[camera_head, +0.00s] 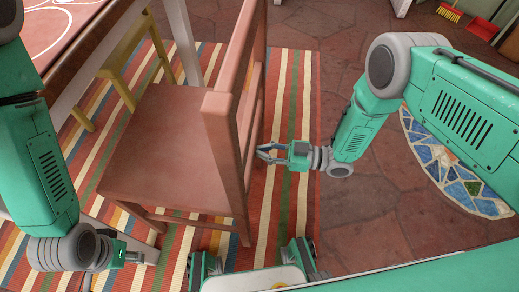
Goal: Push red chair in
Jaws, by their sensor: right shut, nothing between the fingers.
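The red chair (170,148) stands on the striped rug, its seat toward the table on the left and its slatted back (222,110) toward the right. The seat front is near a table leg. My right gripper (264,153) is shut and empty, just right of the chair back at mid-height. I cannot tell whether its fingertips touch the back. My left gripper (132,257) is low at the lower left, in front of the chair's near side and apart from the seat. Its fingers are too small and unclear to read.
A table (72,42) with a pale-edged top is at the upper left. A yellow chair (122,62) stands beyond it. The striped rug (300,90) lies underneath. A mosaic piece (450,172) lies at right. A red dustpan (482,28) and a broom (449,12) are at the upper right.

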